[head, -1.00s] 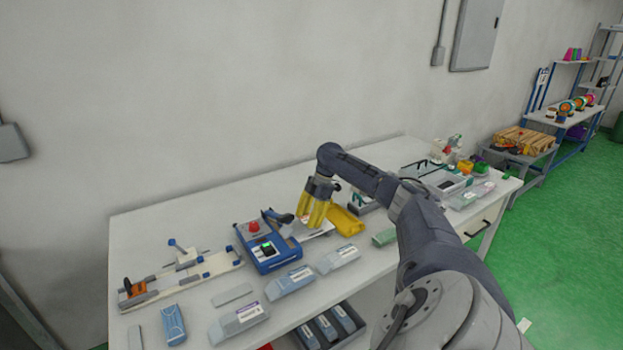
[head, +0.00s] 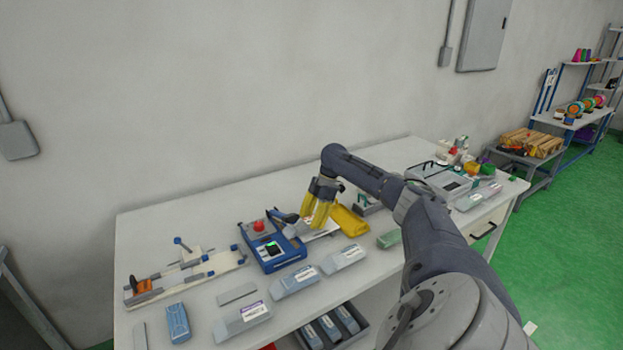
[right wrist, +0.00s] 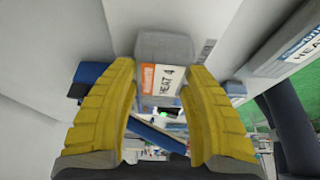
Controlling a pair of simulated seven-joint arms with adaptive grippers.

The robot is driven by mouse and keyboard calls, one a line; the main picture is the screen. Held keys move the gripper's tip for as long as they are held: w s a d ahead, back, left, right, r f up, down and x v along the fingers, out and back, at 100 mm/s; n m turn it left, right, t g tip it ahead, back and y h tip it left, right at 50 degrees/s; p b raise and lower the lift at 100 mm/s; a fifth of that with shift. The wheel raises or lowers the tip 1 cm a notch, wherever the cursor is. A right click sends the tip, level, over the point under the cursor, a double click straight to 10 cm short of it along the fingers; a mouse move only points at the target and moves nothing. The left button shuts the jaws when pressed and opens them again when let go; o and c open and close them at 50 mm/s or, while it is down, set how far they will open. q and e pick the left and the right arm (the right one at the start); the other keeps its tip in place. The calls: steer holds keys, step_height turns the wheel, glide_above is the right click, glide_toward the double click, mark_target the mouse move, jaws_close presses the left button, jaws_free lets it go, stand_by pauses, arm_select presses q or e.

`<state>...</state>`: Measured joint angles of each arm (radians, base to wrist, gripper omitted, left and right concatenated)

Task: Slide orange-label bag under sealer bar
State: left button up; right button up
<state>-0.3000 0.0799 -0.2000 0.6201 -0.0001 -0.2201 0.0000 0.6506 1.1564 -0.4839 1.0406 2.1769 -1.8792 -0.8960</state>
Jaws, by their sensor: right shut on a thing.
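The orange-label bag (right wrist: 163,72) is grey, with an orange and white label reading "HEAT 4" in the right wrist view. My right gripper (right wrist: 161,85) has its two yellow fingers shut on it, one on each side. In the head view the right gripper (head: 316,222) points down just right of the blue sealer (head: 276,256), and its fingers mostly hide the bag. The sealer has a red button, a lit green screen and a dark raised bar (head: 286,217) on its right side, close to the fingers. Whether the bag is under the bar cannot be told. My left gripper is out of view.
Grey-blue packs (head: 295,281) lie along the table's front, another (head: 344,258) right of the sealer. A yellow object (head: 349,221) lies just right of the gripper. A white fixture (head: 190,274) stands left. A dark bin (head: 333,328) of packs sits below the front edge.

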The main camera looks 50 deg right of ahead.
steer(key=shift+f, duration=0.15)
stand_by(0.6)
steer(key=o, duration=1)
steer(key=shift+o, duration=0.2)
steer(key=shift+r, duration=0.3)
steer(key=shift+r, duration=0.7)
steer(key=shift+r, duration=3)
